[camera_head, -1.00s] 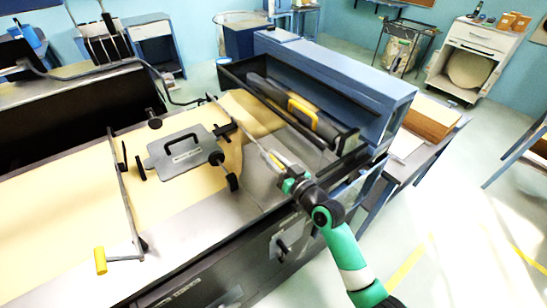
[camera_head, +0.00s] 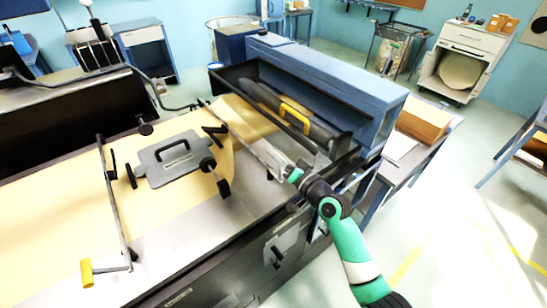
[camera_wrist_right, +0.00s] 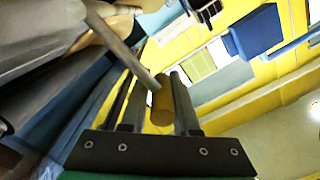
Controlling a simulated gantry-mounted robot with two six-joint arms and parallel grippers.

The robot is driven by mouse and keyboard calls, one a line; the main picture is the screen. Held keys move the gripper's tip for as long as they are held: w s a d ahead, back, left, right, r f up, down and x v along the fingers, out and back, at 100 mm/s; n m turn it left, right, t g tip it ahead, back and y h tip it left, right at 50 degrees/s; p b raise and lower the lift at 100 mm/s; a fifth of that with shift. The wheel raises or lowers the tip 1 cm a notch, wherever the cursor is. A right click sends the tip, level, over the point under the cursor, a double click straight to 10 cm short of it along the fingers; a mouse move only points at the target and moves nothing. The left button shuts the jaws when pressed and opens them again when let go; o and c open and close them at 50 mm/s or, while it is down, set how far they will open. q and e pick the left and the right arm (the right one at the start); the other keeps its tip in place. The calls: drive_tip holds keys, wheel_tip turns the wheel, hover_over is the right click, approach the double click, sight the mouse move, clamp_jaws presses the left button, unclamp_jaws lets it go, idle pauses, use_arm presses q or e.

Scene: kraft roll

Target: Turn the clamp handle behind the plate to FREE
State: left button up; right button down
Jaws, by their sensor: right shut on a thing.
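The grey plate (camera_head: 158,174) with a black carry handle lies on the tan sheet in the head view. My right gripper (camera_head: 277,161) is to its right, above the machine's metal edge. In the right wrist view it is shut on an olive-yellow cylindrical grip (camera_wrist_right: 161,103) at the end of a grey metal rod (camera_wrist_right: 125,47). A front panel (camera_head: 291,243) carries a small black handle (camera_head: 277,256). I cannot read any FREE mark or tell which part is the clamp handle. My left gripper is not in view.
A similar crossbar (camera_head: 115,212) with a yellow grip (camera_head: 86,272) crosses the sheet at the left. The floor at the right is mostly clear.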

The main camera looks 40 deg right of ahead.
drive_tip(key=shift+s+d+f+m+b, duration=0.1)
drive_tip(key=shift+d+f+m+b, duration=0.25)
drive_tip(key=shift+d+m, duration=0.8)
drive_tip(key=shift+w+d+f+m+b, duration=0.15)
drive_tip(key=shift+d+f+m, duration=0.45)
drive_tip(key=shift+m, duration=1)
drive_tip(key=shift+s+d+f+m+b, duration=0.2)
drive_tip(key=shift+d+m+b, duration=0.1)
drive_tip(key=shift+d+m, duration=0.95)
drive_tip(key=shift+a, duration=0.15)
drive_tip(key=c, duration=0.7)
unclamp_jaws()
drive_tip(key=shift+c, duration=0.2)
drive_tip(key=s+p, duration=0.2)
drive_tip(key=s, duration=0.9)
drive_tip(key=shift+s+a, duration=0.3)
